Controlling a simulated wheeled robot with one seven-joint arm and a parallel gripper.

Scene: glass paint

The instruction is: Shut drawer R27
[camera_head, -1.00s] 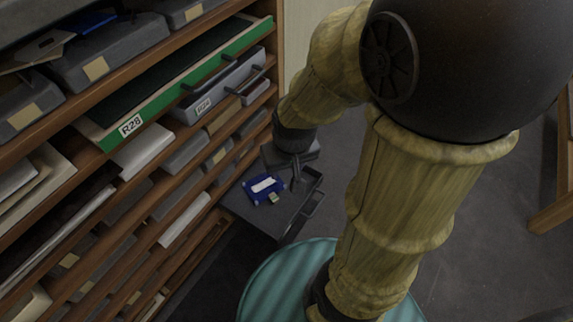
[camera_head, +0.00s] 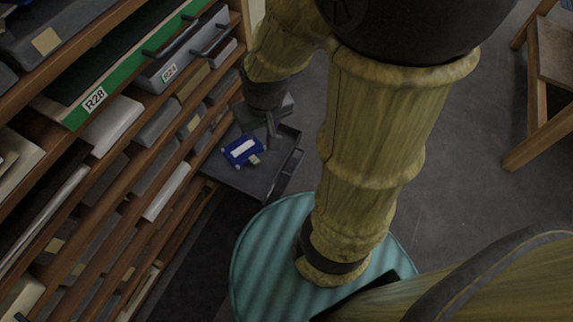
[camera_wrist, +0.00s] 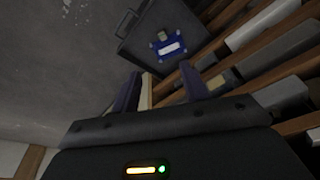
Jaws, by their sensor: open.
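A dark grey drawer (camera_head: 229,173) stands pulled out low on the shelf unit, with a blue item with a white label (camera_head: 242,151) lying in it. No R27 label is readable, so I cannot tell this drawer's number. The wrist view shows the same drawer (camera_wrist: 140,45) and blue item (camera_wrist: 168,47) beyond my fingers. My gripper (camera_head: 271,126) is over the drawer's far end in the head view. In the wrist view my gripper (camera_wrist: 161,87) is open, its two fingers apart with nothing held. Contact with the drawer cannot be told.
Higher up, a green-fronted drawer labelled R28 (camera_head: 120,84) and a grey handled drawer (camera_head: 178,66) stick out. The wooden shelves (camera_head: 150,150) hold several other grey and white boxes. A wooden chair (camera_head: 543,95) stands at the right.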

